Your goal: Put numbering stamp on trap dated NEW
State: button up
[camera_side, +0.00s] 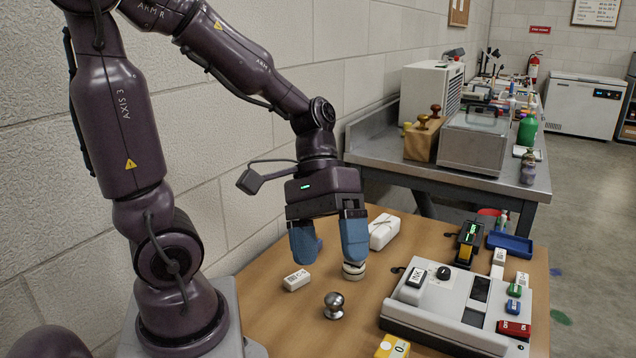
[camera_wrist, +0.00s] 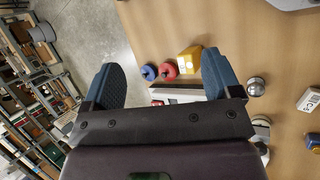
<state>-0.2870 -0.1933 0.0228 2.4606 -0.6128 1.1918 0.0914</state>
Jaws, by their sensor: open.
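A dark upright device with a green lit or coloured front (camera_side: 467,243) stands at the far right of the table and looks like the numbering stamp, though I cannot be sure. I cannot read for certain which block is dated NEW.
A shiny metal ball (camera_side: 334,305), a round pale stack (camera_side: 353,270), a yellow block (camera_side: 392,346) and a long white box (camera_side: 383,230) lie around my gripper. A grey console (camera_side: 450,312) fills the right side. A blue tray (camera_side: 510,244) is behind it.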

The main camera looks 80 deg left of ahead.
jog(key=a+r+m+t+y, duration=0.3)
jog(key=r+m+t+y, duration=0.3)
jog(key=r+y, duration=0.1)
jog(key=shift+s+r, duration=0.15)
jog(key=shift+s, duration=0.1)
